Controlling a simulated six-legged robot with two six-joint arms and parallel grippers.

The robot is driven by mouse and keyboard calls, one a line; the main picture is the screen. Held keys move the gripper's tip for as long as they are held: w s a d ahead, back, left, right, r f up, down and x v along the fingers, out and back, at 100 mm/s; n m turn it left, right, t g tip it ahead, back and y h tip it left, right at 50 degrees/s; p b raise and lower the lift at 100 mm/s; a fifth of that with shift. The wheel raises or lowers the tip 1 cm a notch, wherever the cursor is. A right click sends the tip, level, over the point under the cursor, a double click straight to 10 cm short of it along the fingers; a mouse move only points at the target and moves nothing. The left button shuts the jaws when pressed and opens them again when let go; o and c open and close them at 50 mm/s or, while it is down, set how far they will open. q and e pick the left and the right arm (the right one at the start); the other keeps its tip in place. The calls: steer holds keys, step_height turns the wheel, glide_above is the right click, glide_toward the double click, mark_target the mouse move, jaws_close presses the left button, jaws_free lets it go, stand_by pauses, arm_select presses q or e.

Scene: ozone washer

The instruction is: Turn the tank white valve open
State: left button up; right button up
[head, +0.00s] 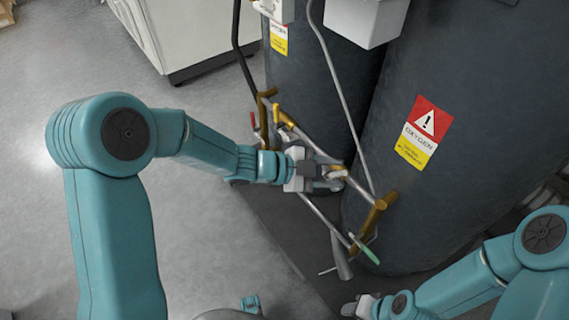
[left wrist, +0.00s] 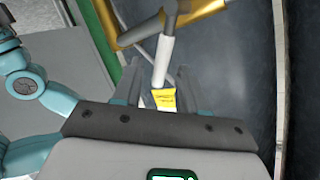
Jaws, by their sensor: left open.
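The white valve handle (head: 338,174) shows in the head view as a small pale piece on the brass pipework in front of the dark tanks. In the left wrist view a white handle (left wrist: 163,60) with a yellow end (left wrist: 164,99) runs down between my fingers. My left gripper (head: 325,178) is at this handle, and its fingers (left wrist: 160,88) stand open on either side of it. Whether either finger touches it, I cannot tell. My right gripper (head: 358,306) is low in the head view, away from the valve, and its jaws are unclear.
Two large dark tanks (head: 480,130) stand behind the pipes, one with an oxygen warning label (head: 424,131). Red (head: 253,120), yellow (head: 276,113) and green (head: 368,253) handles sit along the pipework. A white cabinet (head: 205,30) stands at the back. The floor at left is clear.

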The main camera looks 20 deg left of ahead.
arm_select(q)
steer(key=p+v, duration=0.3)
steer(key=v, duration=1.1)
steer(key=shift+d, duration=0.1)
